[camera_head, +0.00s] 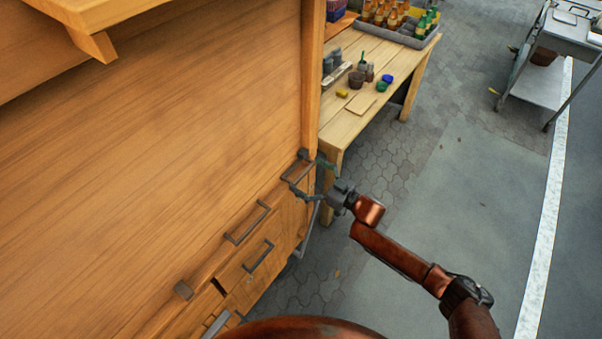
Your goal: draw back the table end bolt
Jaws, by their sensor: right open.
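A dark metal bolt fitting (302,154) with a bar-like handle sits at the right end of the wooden counter, by the foot of the upright post. I take it to be the table end bolt; its details are small. My right gripper (306,177) reaches in from the lower right. Its fingers are spread open around the area of this fitting. I cannot tell whether they touch it. My left gripper is out of view.
A wooden table (374,108) with bottles and small pots stands behind. A metal cart (572,32) is at the upper right. Open paving lies right.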

